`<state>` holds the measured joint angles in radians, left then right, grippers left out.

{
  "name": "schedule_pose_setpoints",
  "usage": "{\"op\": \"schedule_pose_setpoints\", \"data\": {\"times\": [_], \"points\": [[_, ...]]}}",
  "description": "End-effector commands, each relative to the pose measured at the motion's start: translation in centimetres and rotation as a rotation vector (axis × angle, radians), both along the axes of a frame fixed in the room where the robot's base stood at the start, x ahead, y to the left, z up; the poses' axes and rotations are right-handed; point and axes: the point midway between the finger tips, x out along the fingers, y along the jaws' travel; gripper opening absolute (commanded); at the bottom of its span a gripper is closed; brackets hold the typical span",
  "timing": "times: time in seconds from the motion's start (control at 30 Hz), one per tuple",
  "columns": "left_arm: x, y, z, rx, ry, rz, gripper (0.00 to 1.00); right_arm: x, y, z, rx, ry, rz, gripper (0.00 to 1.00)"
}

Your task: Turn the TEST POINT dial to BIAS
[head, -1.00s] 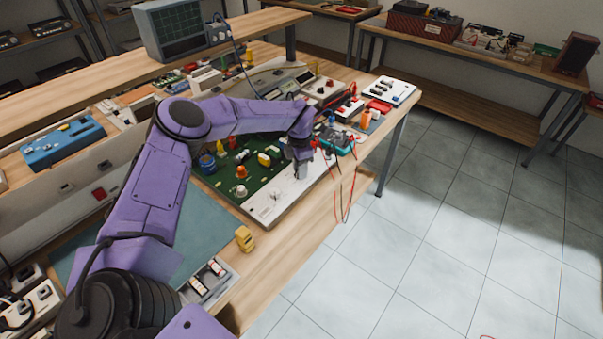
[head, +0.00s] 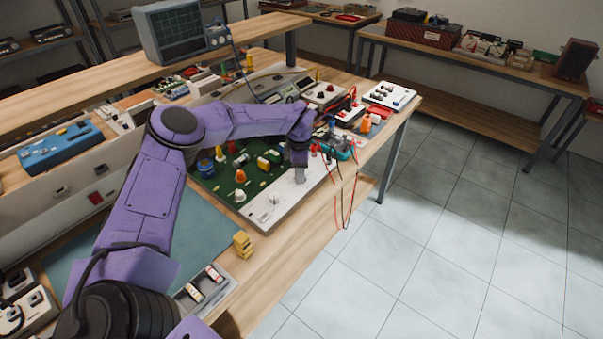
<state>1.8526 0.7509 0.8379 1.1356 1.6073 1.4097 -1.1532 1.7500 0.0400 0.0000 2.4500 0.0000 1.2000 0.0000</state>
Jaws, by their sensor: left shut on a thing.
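The hifi board is a green circuit board (head: 226,187) with a pale front strip (head: 284,203) on the workbench, carrying several coloured parts. My left gripper (head: 299,177) points down at the right part of the pale strip. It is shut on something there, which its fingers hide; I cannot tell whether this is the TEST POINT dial. A small pale knob (head: 272,200) stands on the strip to the left of the gripper. The lettering and dial markings are too small to read. My right gripper is not in view.
A teal multimeter (head: 341,147) with red and black leads hanging over the bench edge is right of the gripper. A yellow block (head: 242,243) and a grey tray (head: 228,288) lie at the front edge. An oscilloscope (head: 180,33) stands on the shelf behind.

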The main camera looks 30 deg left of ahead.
Motion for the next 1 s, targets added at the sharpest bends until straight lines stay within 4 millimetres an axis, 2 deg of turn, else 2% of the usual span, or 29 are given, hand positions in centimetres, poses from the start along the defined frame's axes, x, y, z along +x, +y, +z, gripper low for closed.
{"op": "schedule_pose_setpoints", "data": {"times": [0.17, 0.2, 0.27, 0.53, 0.63, 1.0], "points": [[-0.1, -0.3, -0.2, -0.004, 0.006, -0.003, 0.02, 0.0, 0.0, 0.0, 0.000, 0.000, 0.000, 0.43], [-0.1, -0.3, -0.2, -0.004, 0.006, -0.003, 0.42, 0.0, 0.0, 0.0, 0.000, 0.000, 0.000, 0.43], [-0.1, -0.3, -0.2, -0.004, 0.006, -0.002, 0.58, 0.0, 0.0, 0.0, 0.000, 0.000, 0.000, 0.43], [-0.1, 0.0, 0.0, -0.002, 0.002, 0.002, 0.58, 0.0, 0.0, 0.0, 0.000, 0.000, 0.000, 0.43], [-0.1, 0.0, 0.8, -0.001, 0.000, 0.002, 0.58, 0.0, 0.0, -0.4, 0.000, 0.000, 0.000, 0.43], [0.0, -0.1, 8.7, -0.001, 0.002, 0.002, 0.58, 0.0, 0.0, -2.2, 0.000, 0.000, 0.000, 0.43]]}}
